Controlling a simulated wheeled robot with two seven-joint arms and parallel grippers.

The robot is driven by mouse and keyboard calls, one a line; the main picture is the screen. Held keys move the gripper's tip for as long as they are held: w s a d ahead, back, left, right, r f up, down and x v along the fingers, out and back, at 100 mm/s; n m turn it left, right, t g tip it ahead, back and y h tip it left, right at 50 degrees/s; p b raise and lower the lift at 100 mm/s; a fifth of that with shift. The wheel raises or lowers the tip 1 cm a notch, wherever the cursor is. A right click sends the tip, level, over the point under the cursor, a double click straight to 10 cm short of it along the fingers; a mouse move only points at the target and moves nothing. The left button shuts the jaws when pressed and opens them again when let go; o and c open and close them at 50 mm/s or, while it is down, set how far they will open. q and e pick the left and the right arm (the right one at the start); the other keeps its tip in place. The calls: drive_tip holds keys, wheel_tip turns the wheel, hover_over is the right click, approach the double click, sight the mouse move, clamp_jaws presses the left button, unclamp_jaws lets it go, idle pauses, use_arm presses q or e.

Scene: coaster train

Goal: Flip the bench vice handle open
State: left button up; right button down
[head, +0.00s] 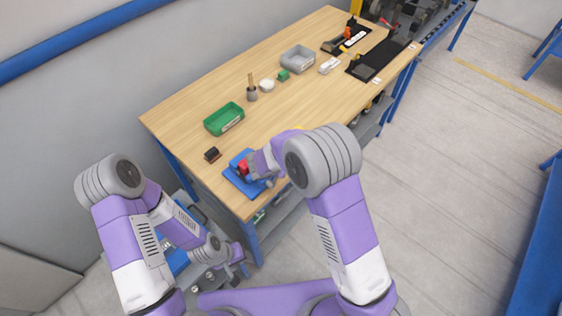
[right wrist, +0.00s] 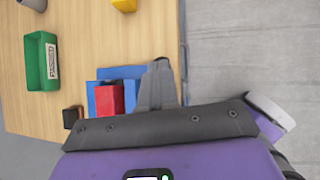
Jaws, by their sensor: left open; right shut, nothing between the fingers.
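The bench vice (head: 238,161) is blue with a red block (head: 243,169) and stands on a blue base (head: 236,182) at the table's near corner. In the right wrist view the red block (right wrist: 109,99) shows between blue parts, left of the fingers. My right gripper (head: 258,168) is shut and empty, right beside the vice; its fingers also show in the right wrist view (right wrist: 158,84). I cannot tell whether they touch it. The handle is not clearly seen; my right gripper and arm cover part of the vice. My left gripper (head: 240,266) is open and empty, low beside the table.
The wooden table (head: 300,110) holds a small dark block (head: 212,154), a green bin (head: 223,118), a pen cup (head: 252,93) and a grey bin (head: 298,58). A yellow thing (right wrist: 124,5) lies beyond the vice.

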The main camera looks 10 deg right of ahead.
drive_tip(key=shift+d+f, duration=0.15)
drive_tip(key=shift+d, duration=0.05)
idle(0.3)
drive_tip(key=p+v, duration=0.1)
drive_tip(key=v, duration=1.3)
drive_tip(key=shift+a, duration=0.4)
drive_tip(key=shift+s+f, duration=0.1)
